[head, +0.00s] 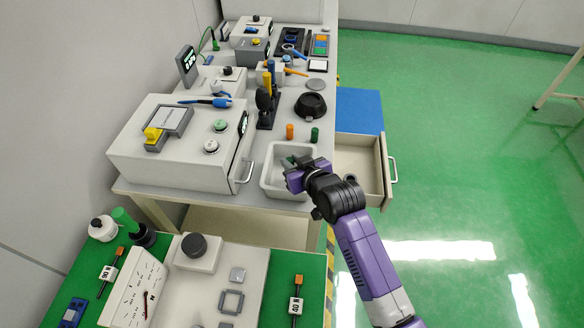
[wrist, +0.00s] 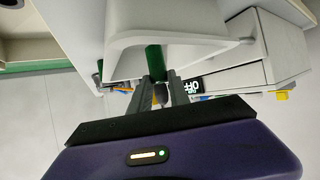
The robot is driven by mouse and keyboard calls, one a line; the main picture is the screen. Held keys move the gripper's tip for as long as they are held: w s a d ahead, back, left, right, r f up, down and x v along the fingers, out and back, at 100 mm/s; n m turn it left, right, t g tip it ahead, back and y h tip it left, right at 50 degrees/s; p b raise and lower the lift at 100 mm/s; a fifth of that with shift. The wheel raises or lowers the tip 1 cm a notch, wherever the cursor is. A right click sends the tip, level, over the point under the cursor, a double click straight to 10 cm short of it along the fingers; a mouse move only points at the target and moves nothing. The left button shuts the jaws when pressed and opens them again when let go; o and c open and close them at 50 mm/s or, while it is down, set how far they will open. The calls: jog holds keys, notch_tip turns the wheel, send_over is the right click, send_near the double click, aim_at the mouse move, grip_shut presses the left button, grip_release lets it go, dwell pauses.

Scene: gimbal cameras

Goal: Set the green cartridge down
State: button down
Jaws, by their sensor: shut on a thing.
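My gripper (head: 292,165) is over the white bin (head: 268,187) on the bench and reaches in from the right. In the wrist view its fingers (wrist: 160,80) are shut on the green cartridge (wrist: 154,60), a dark green cylinder beyond the fingertips. The white bin wall (wrist: 118,42) is close beside it there. In the head view the held cartridge is mostly hidden by my gripper, and I cannot tell whether it touches the bin floor.
An orange cylinder (head: 289,131) and another green cylinder (head: 315,135) stand just behind the bin. A large white machine (head: 165,165) is to the left. An open drawer (head: 358,158) juts out on the right. A black round dish (head: 310,106) stands farther back.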

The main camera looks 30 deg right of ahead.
jog(key=shift+f, duration=1.45)
jog(key=shift+f, duration=0.15)
jog(key=c, duration=1.2)
grip_release()
jog(key=shift+c, duration=0.2)
jog(key=shift+r, duration=0.25)
jog(key=shift+s, duration=0.4)
jog(key=v, duration=1.1)
